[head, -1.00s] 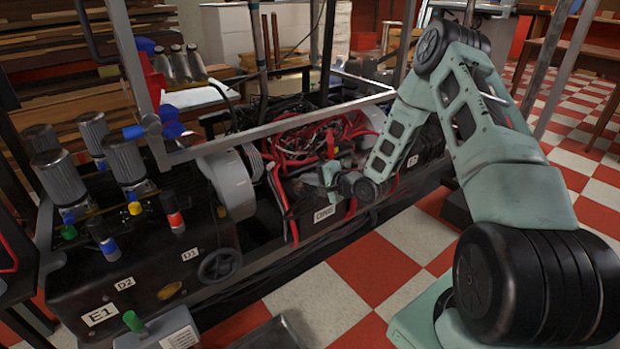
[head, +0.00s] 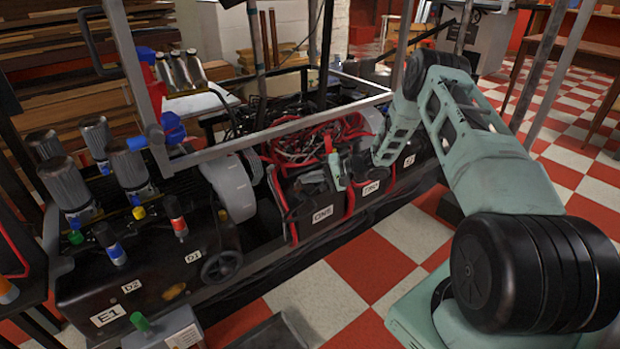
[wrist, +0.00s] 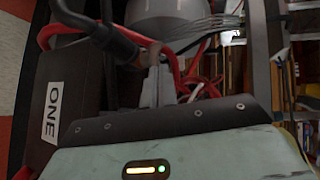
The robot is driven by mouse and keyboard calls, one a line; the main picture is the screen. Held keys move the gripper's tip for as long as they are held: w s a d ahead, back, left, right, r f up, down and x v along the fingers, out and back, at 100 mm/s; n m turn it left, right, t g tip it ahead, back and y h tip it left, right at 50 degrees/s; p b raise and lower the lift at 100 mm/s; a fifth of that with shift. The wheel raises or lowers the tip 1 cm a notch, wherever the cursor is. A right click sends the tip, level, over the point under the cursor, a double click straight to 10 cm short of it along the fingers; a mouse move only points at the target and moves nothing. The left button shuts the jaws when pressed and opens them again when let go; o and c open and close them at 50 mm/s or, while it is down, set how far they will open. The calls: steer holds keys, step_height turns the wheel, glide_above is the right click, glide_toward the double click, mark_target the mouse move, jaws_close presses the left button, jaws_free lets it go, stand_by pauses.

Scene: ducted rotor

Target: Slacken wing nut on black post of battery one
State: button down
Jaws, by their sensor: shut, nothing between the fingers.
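Battery one (head: 300,208) is a black box labelled ONE in the middle of the head view. Its side and label also show at the left of the wrist view (wrist: 78,88). I cannot make out the wing nut or black post clearly.
A battery labelled TWO (head: 371,187) is right of battery one. Red cables (head: 310,140) tangle behind them. A metal frame bar (head: 280,125) crosses above. The engine block with several grey cylinders (head: 68,190) is at left. Checkered floor (head: 350,265) in front is clear.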

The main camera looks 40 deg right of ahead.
steer(key=shift+w+d+n+g+y, duration=0.1)
steer(key=shift+w+n+g+y, duration=0.15)
steer(key=shift+n+g+y, duration=0.35)
steer(key=shift+w+n+g+y, duration=0.25)
steer(key=shift+n+g+y, duration=0.15)
steer(key=shift+n+g, duration=0.3)
steer(key=shift+w, duration=0.1)
steer(key=shift+w+p, duration=0.35)
steer(key=shift+w, duration=0.15)
steer(key=shift+w+a, duration=0.2)
steer(key=shift+w, duration=0.45)
stand_by(0.4)
